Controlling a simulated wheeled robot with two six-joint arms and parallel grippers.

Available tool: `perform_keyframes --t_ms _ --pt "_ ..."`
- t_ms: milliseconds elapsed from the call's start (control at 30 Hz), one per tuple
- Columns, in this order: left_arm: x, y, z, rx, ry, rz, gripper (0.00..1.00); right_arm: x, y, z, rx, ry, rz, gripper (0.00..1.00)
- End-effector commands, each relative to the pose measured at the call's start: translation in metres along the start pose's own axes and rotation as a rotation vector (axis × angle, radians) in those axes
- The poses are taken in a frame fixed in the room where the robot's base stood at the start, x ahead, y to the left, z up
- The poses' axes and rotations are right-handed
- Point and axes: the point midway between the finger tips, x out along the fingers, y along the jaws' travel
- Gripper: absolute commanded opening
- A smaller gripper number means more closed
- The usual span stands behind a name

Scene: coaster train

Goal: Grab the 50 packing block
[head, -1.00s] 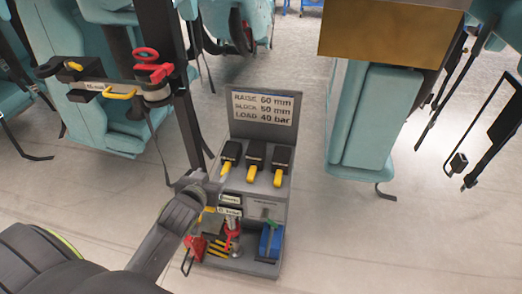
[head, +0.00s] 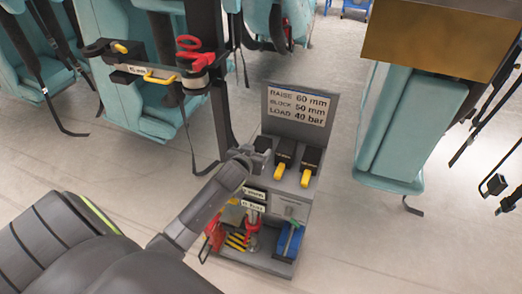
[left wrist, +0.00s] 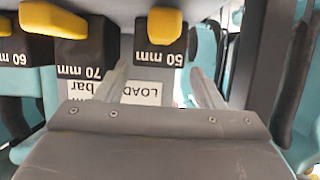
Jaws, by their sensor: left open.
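The 50 packing block (left wrist: 155,57) is black with a yellow handle and a white "50 mm" label, which reads upside down in the left wrist view. In the head view it is the leftmost of three blocks (head: 263,144), partly hidden by my gripper. My left gripper (left wrist: 162,80) is open, its two fingers on either side of the block in the picture. I cannot tell whether the fingertips reach around it or touch it. In the head view my left gripper (head: 243,157) is just left of the block. My right gripper is not in view.
The 70 mm block (left wrist: 84,55) and 60 mm block (left wrist: 12,48) sit beside it on the grey stand (head: 297,209). A sign panel (head: 297,107) rises behind. Red, yellow and blue tools fill the lower shelf. Teal seats (head: 415,120) stand around, with open floor at right.

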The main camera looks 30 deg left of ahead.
Motion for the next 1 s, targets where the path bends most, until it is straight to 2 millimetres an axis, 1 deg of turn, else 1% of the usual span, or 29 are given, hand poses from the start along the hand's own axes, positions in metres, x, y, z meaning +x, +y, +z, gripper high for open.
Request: perform_keyframes --t_ms 133,300,433,600,800,867,1000 --pt "0.011 0.001 -0.002 0.000 0.001 0.000 0.62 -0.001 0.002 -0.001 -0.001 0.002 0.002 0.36" --pt "0.032 0.002 -0.005 0.000 0.001 0.000 0.62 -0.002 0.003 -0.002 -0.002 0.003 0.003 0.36" --pt "0.045 0.002 -0.004 0.000 0.000 0.001 0.62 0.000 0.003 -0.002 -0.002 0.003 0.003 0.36" --pt "0.052 0.002 -0.003 0.000 0.000 0.001 0.62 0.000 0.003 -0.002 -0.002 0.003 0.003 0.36" --pt "0.052 0.002 -0.003 0.000 0.000 0.001 0.62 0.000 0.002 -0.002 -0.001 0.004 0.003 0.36" --pt "0.052 0.002 -0.003 0.000 0.000 0.001 0.55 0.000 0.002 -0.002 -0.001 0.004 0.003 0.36" --pt "0.052 0.002 -0.003 0.000 0.000 0.001 0.37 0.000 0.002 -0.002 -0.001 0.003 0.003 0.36"
